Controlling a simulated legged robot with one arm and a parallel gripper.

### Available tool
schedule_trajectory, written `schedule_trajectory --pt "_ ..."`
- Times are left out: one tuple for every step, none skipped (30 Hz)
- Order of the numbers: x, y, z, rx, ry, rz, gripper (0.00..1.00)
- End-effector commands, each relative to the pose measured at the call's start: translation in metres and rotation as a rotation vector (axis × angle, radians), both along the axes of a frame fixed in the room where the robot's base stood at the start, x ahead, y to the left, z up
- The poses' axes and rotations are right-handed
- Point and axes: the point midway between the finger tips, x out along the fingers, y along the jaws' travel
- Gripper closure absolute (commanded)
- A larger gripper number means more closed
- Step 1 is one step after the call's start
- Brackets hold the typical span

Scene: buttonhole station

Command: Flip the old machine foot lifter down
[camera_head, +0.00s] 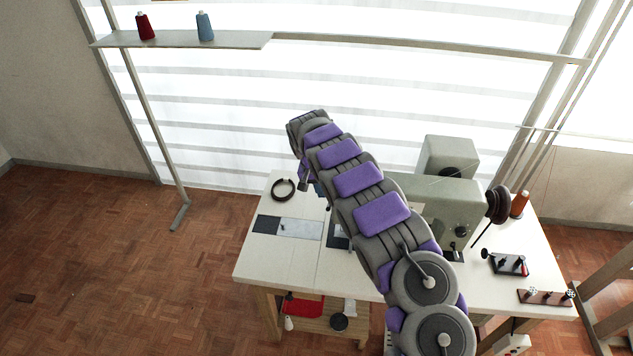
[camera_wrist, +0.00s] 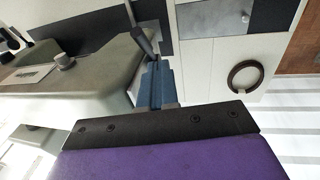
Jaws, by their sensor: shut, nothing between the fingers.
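The old sewing machine (camera_head: 455,205) is grey-green and stands on the white table, partly hidden behind my arm. In the wrist view its body (camera_wrist: 95,85) fills the left side. A thin dark lever (camera_wrist: 138,32) comes down from the top and ends beside my fingertips; it looks like the foot lifter, but I cannot tell for sure, nor whether it touches them. My gripper (camera_wrist: 152,68) has blue fingers, shut and empty, close to the machine's edge. In the head view my gripper is mostly hidden by my arm at the machine's left end.
An orange thread cone (camera_head: 520,203), a black tray (camera_head: 508,264) and a brown rack (camera_head: 546,298) stand at right.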

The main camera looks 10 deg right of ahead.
Motion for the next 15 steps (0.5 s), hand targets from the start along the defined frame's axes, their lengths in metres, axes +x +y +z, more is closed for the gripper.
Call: schedule_trajectory --pt "-0.005 -0.003 -0.003 -0.002 0.005 -0.003 1.0" --pt "-0.006 -0.004 -0.005 -0.003 0.005 -0.003 1.0" --pt "-0.008 -0.005 -0.007 -0.003 0.004 -0.003 1.0" --pt "-0.008 -0.006 -0.008 -0.003 0.002 -0.001 1.0" --pt "-0.009 -0.006 -0.01 -0.002 0.0 -0.001 1.0" --pt "-0.01 -0.007 -0.012 -0.001 0.0 0.0 1.0" --pt "-0.011 -0.007 -0.013 -0.001 0.001 0.0 1.0" --pt "-0.012 -0.008 -0.014 0.0 0.002 0.0 1.0" --pt "-0.014 -0.008 -0.016 0.0 0.003 -0.001 1.0" --pt "-0.014 -0.009 -0.016 0.0 0.003 -0.001 1.0" --pt "-0.015 -0.009 -0.017 -0.001 0.004 -0.001 1.0" --pt "-0.015 -0.009 -0.017 -0.001 0.004 -0.001 1.0" --pt "-0.016 -0.009 -0.018 -0.001 0.004 -0.001 1.0" --pt "-0.016 -0.009 -0.018 -0.001 0.004 -0.001 1.0" --pt "-0.016 -0.009 -0.018 -0.001 0.004 -0.001 1.0"
